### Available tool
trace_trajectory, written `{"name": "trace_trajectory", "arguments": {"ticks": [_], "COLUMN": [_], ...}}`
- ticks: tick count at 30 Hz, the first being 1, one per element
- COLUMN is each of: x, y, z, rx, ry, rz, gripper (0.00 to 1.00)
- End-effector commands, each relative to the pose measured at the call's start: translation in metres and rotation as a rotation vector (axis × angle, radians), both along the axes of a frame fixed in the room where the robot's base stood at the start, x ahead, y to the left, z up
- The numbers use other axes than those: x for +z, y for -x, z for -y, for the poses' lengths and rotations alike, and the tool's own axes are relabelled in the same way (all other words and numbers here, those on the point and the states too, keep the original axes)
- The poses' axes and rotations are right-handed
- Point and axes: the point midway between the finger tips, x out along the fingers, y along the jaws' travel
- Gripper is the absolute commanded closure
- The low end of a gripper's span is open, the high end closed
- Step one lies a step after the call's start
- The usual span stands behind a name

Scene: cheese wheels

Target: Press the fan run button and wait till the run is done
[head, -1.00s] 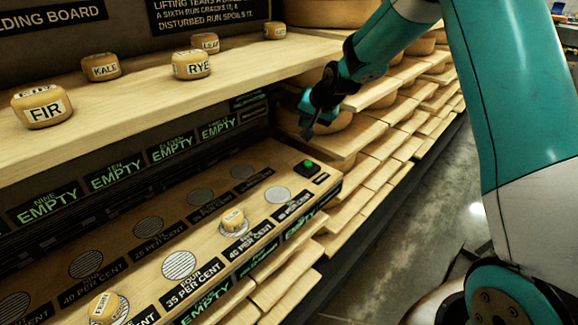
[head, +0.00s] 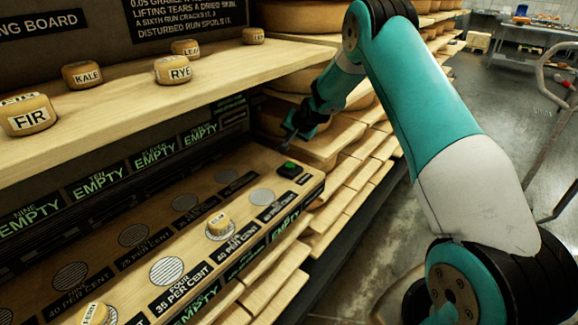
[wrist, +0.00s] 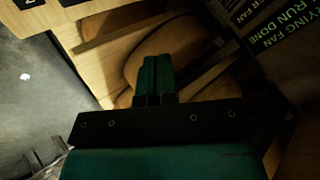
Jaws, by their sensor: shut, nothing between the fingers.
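The fan run button (head: 289,165) is a small green button on a black base, at the far right end of the wooden drying board (head: 150,252) in the head view. My gripper (head: 289,139) is just above and behind the button in that picture, apart from it. Its fingers are closed together and empty. They show as a dark green pair in the wrist view (wrist: 156,78), in front of large cheese wheels. The button is not identifiable in the wrist view. A dark sign (wrist: 285,35) there carries partly cut-off green words, "YING FAN" and "RUN DONE".
The upper shelf (head: 130,103) holds several labelled cheeses. Stacked shelves with large wheels (head: 325,145) stand behind my gripper. Open floor lies right.

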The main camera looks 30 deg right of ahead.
Motion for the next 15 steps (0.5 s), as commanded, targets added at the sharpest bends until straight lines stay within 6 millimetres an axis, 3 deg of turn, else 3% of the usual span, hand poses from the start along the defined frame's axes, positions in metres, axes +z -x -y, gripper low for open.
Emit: {"name": "trace_trajectory", "arguments": {"ticks": [15], "x": [-0.067], "y": [0.000], "z": [0.000], "rx": [0.001], "ry": [0.000], "rz": [-0.001], "gripper": [1.00]}}
